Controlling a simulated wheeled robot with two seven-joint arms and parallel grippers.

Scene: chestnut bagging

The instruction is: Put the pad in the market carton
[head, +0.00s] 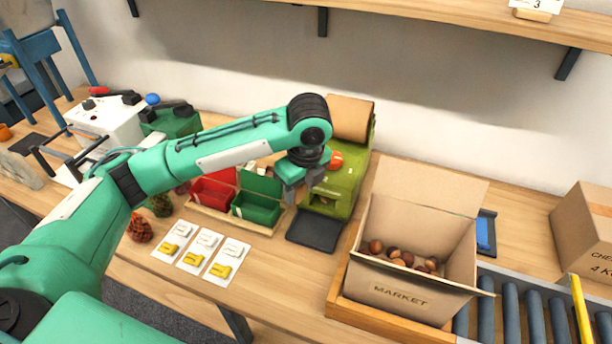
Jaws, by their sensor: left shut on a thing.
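The market carton (408,295) stands open at the right in the head view, with several chestnuts (400,256) inside and its flaps spread. My left gripper (300,195) points down in front of the green machine (347,190), which carries a brown paper roll (351,118). It is to the left of the carton and apart from it. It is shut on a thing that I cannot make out. I cannot make out a separate pad. My right gripper is not in view.
A wooden tray (343,308) surrounds the carton's base. Red (212,193) and green (257,207) bins stand left of the machine. A dark plate (316,231) lies before it. A roller conveyor (535,312) and a closed carton (590,235) are at the right. A shelf (440,19) hangs above.

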